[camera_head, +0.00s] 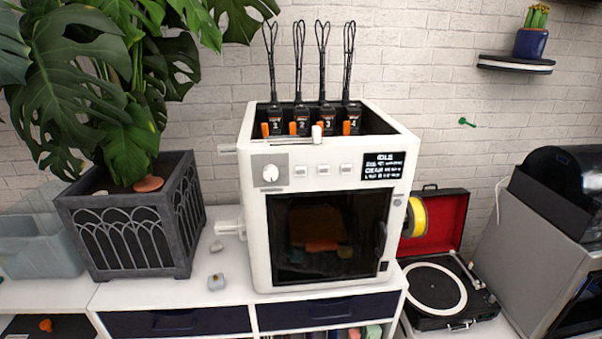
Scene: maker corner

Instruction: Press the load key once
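A white boxy machine, which looks like a 3D printer (254,210), stands on the white cabinet in the middle of the head view. Its front panel has a round white dial (270,173) at the left. To the right of the dial is a row of three small pale keys: a left key (300,171), a middle key (323,170) and a right key (346,169). Their labels are too small to read, so I cannot tell which is the load key. A black display (383,166) with white text sits right of the keys; its top line seems to read IDLE. My gripper is not in view.
Several numbered black units (301,119) with tall wire loops stand in the machine's open top. A dark planter (122,235) with a large leafy plant is at left. A record player (436,290) is at right.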

